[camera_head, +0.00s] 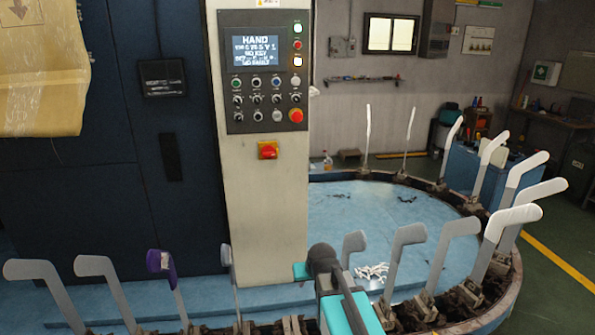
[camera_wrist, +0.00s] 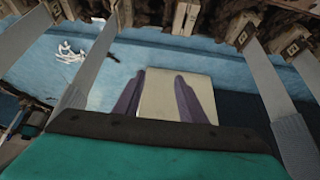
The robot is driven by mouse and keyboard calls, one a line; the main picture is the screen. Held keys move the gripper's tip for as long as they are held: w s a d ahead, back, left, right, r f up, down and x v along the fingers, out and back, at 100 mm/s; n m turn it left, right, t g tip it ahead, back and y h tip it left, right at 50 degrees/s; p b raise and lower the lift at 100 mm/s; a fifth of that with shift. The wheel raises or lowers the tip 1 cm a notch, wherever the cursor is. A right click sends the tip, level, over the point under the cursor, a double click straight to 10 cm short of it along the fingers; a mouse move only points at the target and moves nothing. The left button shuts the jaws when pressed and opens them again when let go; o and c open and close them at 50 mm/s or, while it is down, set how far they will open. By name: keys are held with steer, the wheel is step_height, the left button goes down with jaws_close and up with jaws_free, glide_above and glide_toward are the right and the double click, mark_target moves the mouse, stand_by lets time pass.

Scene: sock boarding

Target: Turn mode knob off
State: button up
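The control panel (camera_head: 240,118) is on the front of the pale column (camera_head: 265,215) in the head view. Its lit display (camera_head: 256,49) reads "HAND" at the top. Rows of small knobs and buttons (camera_head: 257,98) sit below it; I cannot tell which is the mode knob or where it points. My gripper's dark and teal wrist is low in the head view, below and right of the panel, with its fingers hidden. In the wrist view, my gripper (camera_wrist: 163,77) has its purple fingers apart. A pale surface shows between them, with no visible grasp. The panel is outside the wrist view.
A red emergency button (camera_head: 296,115) and a red-and-yellow switch (camera_head: 267,150) are on the column. A cardboard box (camera_head: 40,75) is upper left.

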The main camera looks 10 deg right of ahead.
steer(key=w+r+t, duration=0.3)
steer(key=w+r, duration=0.4)
steer(key=r, duration=0.7)
steer(key=w+r+t, duration=0.3)
steer(key=r, duration=1)
steer(key=w+r+t, duration=0.2)
steer(key=r+t, duration=0.1)
steer(key=r, duration=1)
steer(key=t, duration=0.3)
glide_toward(297, 100)
steer(key=s, duration=0.5)
steer(key=shift+s+r, duration=0.1)
steer(key=w+p, duration=0.4)
steer(key=w, duration=0.8)
steer(key=shift+w+r+p, duration=0.1)
steer(key=shift+w+p, duration=0.15)
steer(key=shift+p, duration=0.15)
steer(key=shift+w, duration=0.7)
